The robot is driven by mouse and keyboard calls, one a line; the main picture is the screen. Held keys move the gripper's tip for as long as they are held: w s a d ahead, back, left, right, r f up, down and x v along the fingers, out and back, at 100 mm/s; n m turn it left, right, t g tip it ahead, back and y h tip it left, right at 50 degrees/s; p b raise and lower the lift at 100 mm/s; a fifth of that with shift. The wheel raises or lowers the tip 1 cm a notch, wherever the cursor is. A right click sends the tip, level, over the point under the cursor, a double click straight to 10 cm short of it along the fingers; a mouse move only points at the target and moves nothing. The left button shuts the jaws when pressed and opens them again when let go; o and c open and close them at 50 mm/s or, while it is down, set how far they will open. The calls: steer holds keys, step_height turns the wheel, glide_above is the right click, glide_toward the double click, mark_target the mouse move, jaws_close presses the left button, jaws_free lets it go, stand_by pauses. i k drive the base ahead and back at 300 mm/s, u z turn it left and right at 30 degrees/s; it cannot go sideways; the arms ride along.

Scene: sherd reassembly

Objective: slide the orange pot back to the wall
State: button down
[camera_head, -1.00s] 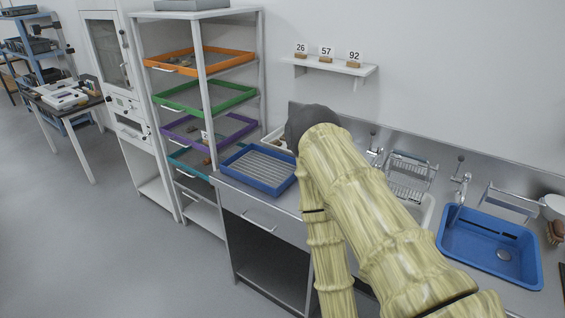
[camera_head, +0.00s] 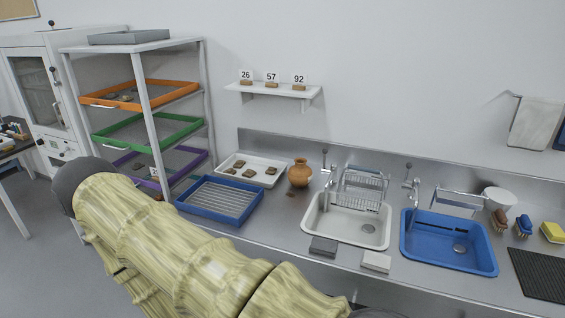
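The orange pot (camera_head: 300,173) stands upright on the steel counter, between the white tray and the white sink. It is a small round-bellied jar with a narrow neck and flared rim. A strip of counter shows behind it, before the steel backsplash (camera_head: 270,147) at the wall. My arm crosses the lower left of the picture, well in front of the pot and apart from it. My gripper is not visible.
A white tray (camera_head: 228,158) with several sherds sits left of the pot. A blue ridged tray (camera_head: 187,206) is nearer the front edge. A white sink (camera_head: 314,224) with a tap and rack is to the right, then a blue sink (camera_head: 408,243). A small dark piece (camera_head: 290,194) lies before the pot.

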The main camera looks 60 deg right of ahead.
mark_target(299, 175)
steer(key=i, duration=1.05)
steer(key=z, duration=1.5)
